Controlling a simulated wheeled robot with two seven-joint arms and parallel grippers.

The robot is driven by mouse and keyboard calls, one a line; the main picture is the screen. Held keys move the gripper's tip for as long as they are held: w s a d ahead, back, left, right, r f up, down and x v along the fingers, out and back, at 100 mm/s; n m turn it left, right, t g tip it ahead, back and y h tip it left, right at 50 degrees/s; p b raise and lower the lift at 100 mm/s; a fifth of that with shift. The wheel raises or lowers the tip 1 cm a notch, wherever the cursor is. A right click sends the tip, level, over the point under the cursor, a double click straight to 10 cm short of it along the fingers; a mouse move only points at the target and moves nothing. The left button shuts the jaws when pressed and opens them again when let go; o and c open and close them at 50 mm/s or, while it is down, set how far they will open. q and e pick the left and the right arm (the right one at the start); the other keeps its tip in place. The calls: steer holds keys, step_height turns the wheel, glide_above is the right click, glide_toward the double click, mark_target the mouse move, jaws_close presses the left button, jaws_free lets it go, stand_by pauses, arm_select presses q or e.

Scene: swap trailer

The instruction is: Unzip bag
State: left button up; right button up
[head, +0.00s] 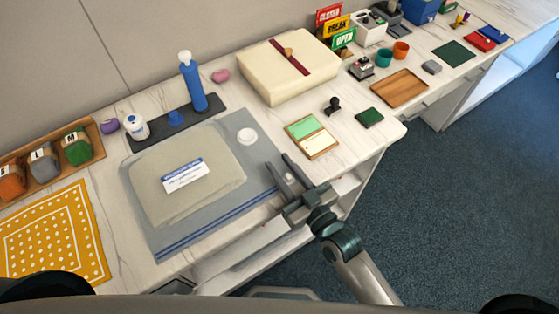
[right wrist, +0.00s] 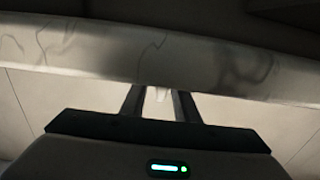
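A flat grey zip bag (head: 255,170) lies on the marble-patterned counter, with a folded beige cloth (head: 215,166) and a white-and-blue label (head: 185,175) at its middle. Blue lines (head: 215,221) run along its front edge. My right gripper (head: 279,167) is at the bag's right front corner, with its two fingers apart. A small pale piece (head: 289,177), perhaps the zip slider, shows between the fingers; contact cannot be told. In the right wrist view, the fingers (right wrist: 159,94) are also apart before the counter edge (right wrist: 110,52), with a pale bit between them. My left gripper is out of view.
Behind the bag are a dark tray (head: 215,106) with a blue bottle (head: 193,82) and a cream box (head: 290,75). A yellow dotted cloth (head: 55,235) lies left. A green-and-cream pad (head: 312,137) lies right. The floor (head: 450,220) is open at right.

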steer(key=shift+w+a, duration=0.35)
steer(key=shift+w, duration=0.1)
steer(key=shift+c, duration=0.7)
jaws_close()
stand_by(0.6)
